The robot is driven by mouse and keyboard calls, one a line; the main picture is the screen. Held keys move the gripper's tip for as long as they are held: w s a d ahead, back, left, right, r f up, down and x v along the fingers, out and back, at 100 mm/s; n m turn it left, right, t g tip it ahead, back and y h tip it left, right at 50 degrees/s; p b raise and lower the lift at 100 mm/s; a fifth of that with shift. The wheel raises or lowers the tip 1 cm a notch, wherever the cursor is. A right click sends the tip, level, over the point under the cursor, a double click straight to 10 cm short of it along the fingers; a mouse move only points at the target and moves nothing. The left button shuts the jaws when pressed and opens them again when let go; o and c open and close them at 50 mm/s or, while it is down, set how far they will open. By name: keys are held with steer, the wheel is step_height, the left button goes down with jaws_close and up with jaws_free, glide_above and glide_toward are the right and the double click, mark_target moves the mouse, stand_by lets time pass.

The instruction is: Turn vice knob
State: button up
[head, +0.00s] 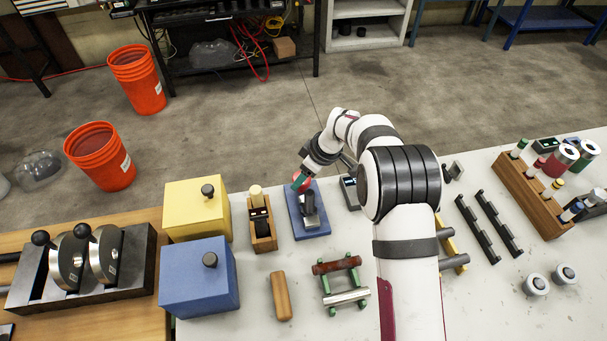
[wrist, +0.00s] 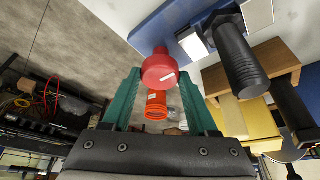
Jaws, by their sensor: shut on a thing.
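The vice (head: 309,208) is a grey metal piece on a blue base plate (head: 322,230), standing on the white bench in the head view. Its red knob (wrist: 160,68) has a white mark and shows in the wrist view between my green fingertips. My gripper (head: 299,184) is at the vice's far end and is shut on the knob. The gripper also shows in the wrist view (wrist: 160,72). In the head view the fingers and wrist partly hide the knob. In the wrist view the blue base (wrist: 150,32) lies just beyond the knob.
A wooden block holder (head: 262,228) stands left of the vice, with yellow (head: 190,223) and blue (head: 196,293) boxes further left. A rack with two rods (head: 341,282) and a wooden handle (head: 281,296) lie in front. A small device (head: 349,190) is close on the right.

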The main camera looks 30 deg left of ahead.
steer(key=o, duration=1.4)
steer(key=shift+c, duration=0.2)
steer(key=v, duration=1.5)
steer(key=shift+r, duration=0.35)
steer(key=shift+d, duration=0.1)
